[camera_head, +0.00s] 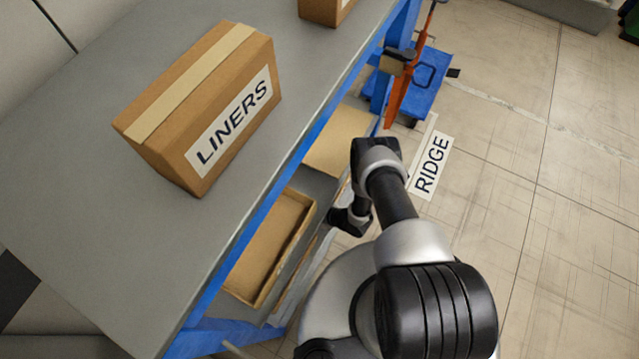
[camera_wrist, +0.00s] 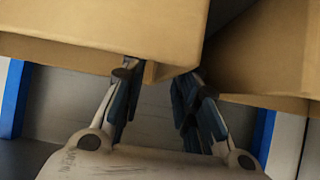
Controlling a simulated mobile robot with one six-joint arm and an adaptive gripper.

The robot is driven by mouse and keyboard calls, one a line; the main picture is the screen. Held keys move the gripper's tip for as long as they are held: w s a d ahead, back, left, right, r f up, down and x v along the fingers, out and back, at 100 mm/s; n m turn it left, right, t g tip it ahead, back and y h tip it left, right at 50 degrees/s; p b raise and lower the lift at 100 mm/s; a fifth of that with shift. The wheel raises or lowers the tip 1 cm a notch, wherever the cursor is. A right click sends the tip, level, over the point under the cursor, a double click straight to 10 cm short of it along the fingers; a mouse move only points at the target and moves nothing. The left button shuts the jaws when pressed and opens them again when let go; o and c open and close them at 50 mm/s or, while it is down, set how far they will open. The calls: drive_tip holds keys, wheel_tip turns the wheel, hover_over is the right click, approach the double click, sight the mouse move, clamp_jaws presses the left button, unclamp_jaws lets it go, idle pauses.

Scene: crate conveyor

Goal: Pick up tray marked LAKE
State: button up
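No LAKE mark shows in either view. In the head view an open tan tray (camera_head: 300,236) lies on the lower shelf under the worktop, and another tan tray or box (camera_head: 338,140) sits farther back on it. My gripper (camera_head: 349,220) is beside the shelf's open side, mostly hidden by my arm. In the wrist view my gripper's fingers (camera_wrist: 157,88) are apart, with grey shelf surface showing between them. The lower corner of a tan tray (camera_wrist: 110,35) is at the fingertips; contact cannot be told. A second tan tray (camera_wrist: 268,60) is to the right.
A cardboard box marked LINERS (camera_head: 205,105) stands on the grey worktop (camera_head: 110,230), with another box (camera_head: 325,8) behind it. A RIDGE label (camera_head: 432,165) lies on the floor. A blue cart (camera_head: 425,82) stands at the back. Floor at the right is clear.

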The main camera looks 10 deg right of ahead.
drive_tip(key=shift+w+a+f, duration=0.3)
clamp_jaws()
drive_tip(key=shift+r, duration=0.1)
idle(0.4)
